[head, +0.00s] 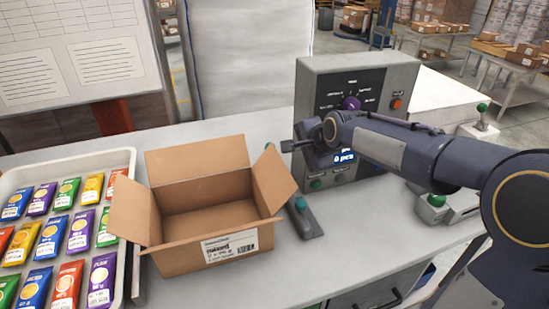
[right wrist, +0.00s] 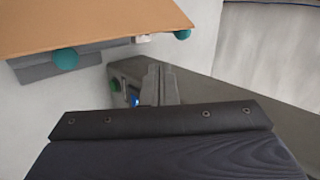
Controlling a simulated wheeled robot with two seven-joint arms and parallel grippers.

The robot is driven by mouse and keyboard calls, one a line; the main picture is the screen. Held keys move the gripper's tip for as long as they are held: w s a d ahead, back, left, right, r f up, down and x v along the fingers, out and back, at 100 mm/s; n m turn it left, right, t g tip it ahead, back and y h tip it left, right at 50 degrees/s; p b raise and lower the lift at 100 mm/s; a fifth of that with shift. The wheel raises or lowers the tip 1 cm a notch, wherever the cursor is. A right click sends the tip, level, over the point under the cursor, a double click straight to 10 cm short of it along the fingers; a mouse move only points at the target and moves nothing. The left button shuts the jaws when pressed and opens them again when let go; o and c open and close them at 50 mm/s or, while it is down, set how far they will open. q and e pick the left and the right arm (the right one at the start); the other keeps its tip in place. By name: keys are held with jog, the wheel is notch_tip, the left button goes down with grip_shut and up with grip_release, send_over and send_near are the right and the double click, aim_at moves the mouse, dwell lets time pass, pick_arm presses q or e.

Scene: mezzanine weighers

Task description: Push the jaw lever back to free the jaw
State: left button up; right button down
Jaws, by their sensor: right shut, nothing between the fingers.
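A grey lever device (head: 308,222) with a teal knob (head: 300,203) stands on the bench right of the carton. A second teal knob (head: 268,174) shows behind the carton's right flap. In the right wrist view two teal knobs (right wrist: 65,60) (right wrist: 182,35) show under the carton flap. A lever with a green knob (head: 482,108) stands at the far right. I cannot tell for sure which is the jaw lever. My right gripper (head: 289,146) is shut and empty, pointing left in front of the control box, above the lever device. My left gripper is not in view.
The open carton (head: 205,208) stands mid-bench, its right flap close to my right gripper. A tray of coloured packets (head: 128,160) is at left. The grey control box (head: 310,85) is behind my right arm. A green button (head: 436,201) is at right.

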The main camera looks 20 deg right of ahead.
jog(key=shift+w+r+p+x, duration=0.15)
jog(key=shift+w+r+x, duration=0.2)
jog(key=shift+x, duration=1.9)
jog(key=shift+w+r+p+x, duration=0.2)
jog(key=shift+w+r+x, duration=0.15)
jog(key=shift+x, duration=1.9)
jog(key=shift+w+r+p+x, duration=0.15)
jog(key=shift+w+r+x, duration=0.15)
jog(key=shift+x, duration=1.95)
jog(key=shift+a, duration=0.1)
